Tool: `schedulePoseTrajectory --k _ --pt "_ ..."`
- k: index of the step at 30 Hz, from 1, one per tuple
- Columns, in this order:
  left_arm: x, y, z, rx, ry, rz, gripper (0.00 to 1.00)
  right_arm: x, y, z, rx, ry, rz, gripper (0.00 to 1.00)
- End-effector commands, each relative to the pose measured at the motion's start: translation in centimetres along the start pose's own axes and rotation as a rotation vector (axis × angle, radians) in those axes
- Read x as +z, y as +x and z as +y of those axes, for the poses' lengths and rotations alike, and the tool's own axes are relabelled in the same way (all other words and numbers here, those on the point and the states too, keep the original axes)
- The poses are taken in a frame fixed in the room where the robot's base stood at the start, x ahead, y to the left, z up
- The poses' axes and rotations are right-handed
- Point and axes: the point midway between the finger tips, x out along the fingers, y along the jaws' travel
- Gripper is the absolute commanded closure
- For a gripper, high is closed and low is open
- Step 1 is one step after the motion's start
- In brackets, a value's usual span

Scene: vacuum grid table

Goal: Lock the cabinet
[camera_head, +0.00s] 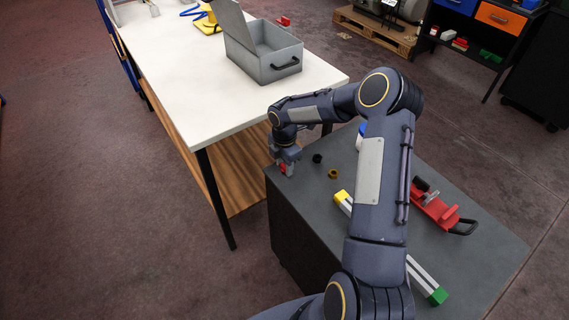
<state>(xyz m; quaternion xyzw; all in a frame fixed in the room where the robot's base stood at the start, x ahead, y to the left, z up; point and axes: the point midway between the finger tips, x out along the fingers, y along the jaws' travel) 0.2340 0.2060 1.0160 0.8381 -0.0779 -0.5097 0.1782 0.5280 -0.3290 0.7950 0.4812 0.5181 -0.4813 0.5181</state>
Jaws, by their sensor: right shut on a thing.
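A dark cabinet (302,232) with a grey top stands in the lower middle. My right arm reaches over it from the bottom of the view. My right gripper (286,170) points down at the cabinet's far left corner. It is shut on a small red thing (283,169), mostly hidden between the fingers; I cannot tell what it is. I cannot make out a lock or a keyhole. My left gripper is not in view.
On the cabinet top are a black knob-like piece (318,158), a brass-coloured ring (334,174), a red clamp-like tool (435,208) and a green-ended bar (437,296). A white table (190,95) with an open grey metal box (262,62) stands beyond.

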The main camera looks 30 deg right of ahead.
Motion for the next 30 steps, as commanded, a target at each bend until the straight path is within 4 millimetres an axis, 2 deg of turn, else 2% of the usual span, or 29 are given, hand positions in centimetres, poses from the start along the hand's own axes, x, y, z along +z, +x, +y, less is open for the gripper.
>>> schedulePoseTrajectory --k 11,30 --pt "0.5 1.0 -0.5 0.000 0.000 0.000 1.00 0.0 0.1 0.0 0.001 0.156 -0.002 0.86" --pt "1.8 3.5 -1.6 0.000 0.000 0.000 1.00 -0.1 0.1 0.1 0.002 0.750 0.000 0.86"
